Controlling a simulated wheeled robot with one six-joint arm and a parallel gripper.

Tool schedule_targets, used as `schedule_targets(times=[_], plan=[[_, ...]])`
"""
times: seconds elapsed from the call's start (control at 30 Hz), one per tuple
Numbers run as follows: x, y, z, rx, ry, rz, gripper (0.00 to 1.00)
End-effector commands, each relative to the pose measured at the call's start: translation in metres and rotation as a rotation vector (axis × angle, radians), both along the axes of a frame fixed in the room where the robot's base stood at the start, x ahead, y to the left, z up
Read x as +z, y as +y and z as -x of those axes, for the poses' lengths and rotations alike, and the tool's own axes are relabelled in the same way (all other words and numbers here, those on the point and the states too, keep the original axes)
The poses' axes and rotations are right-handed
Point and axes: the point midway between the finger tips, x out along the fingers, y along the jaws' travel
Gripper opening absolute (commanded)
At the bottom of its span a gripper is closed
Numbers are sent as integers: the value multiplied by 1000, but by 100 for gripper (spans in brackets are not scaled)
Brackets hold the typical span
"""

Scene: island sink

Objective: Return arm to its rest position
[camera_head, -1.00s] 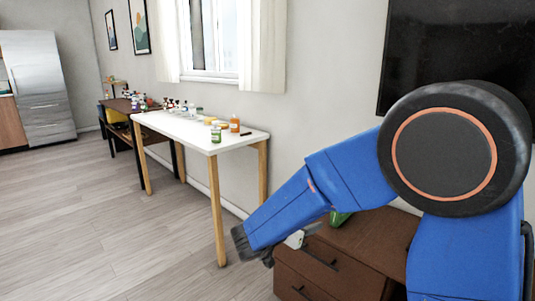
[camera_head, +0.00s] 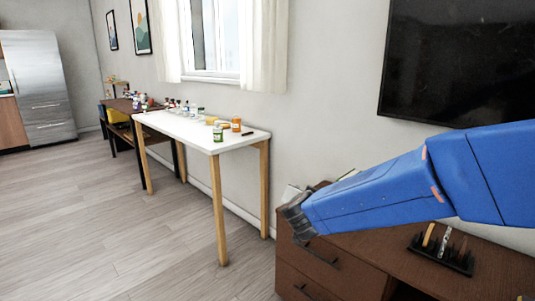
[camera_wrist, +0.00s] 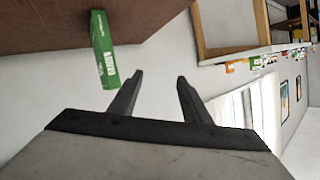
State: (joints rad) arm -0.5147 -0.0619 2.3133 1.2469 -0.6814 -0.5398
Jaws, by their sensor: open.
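My blue arm reaches in from the right edge of the head view, over the brown dresser (camera_head: 345,268). My gripper (camera_wrist: 160,77) is open and empty in the wrist view, its two dark fingers apart with pale wall behind them. In the head view only the dark wrist end of the arm shows clearly, by the dresser's left end; the fingers are hard to make out there. A green box (camera_wrist: 103,50) with white lettering is at the brown surface's edge in the wrist view, left of the fingers and apart from them.
A white table (camera_head: 185,127) with several bottles stands left of the dresser. A dark rack (camera_head: 440,256) with upright items sits on the dresser, below my arm. A black screen (camera_head: 455,65) hangs on the wall. Open floor (camera_head: 110,230) lies at left.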

Motion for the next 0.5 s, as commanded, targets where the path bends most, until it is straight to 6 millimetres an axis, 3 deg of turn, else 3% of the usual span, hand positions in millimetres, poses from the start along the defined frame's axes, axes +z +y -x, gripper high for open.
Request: schedule_targets(times=[0.1, 0.23, 0.5], plan=[[22, -2, 14, 127, -1, -42, 44], [35, -3, 40, 261, 26, -63, 44], [33, -19, 120, 477, 173, -31, 44]])
